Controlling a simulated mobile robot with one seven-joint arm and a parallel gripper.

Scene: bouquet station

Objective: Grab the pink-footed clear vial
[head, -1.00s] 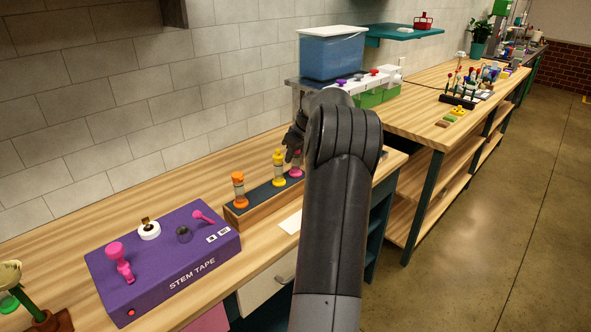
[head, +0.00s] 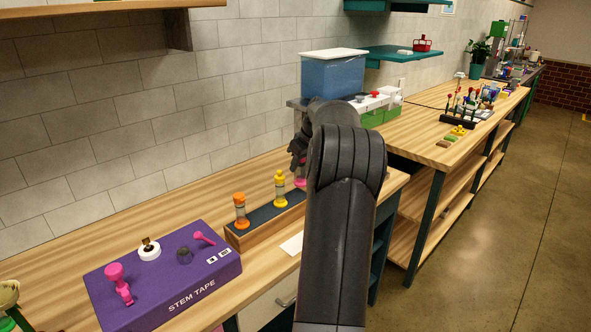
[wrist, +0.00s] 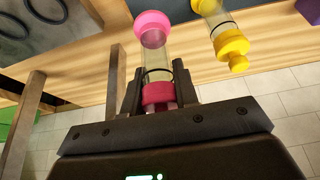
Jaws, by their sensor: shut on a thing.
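The pink-footed clear vial shows in the wrist view with its round pink foot (wrist: 152,28), clear body (wrist: 157,58) and darker pink collar (wrist: 160,95). My gripper (wrist: 160,90) is shut on it, one finger on each side of the collar. In the head view my gripper (head: 298,155) is at the right end of the vial rack (head: 262,222). Only a bit of the vial's pink foot (head: 300,183) shows there; my arm hides the rest. Whether the foot is clear of the rack is hard to tell.
A yellow vial (head: 280,188) and an orange vial (head: 240,212) stand in the rack, left of my gripper. The yellow one is close by in the wrist view (wrist: 230,45). A purple stem tape box (head: 165,275) is at left. A blue tub (head: 333,80) stands behind.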

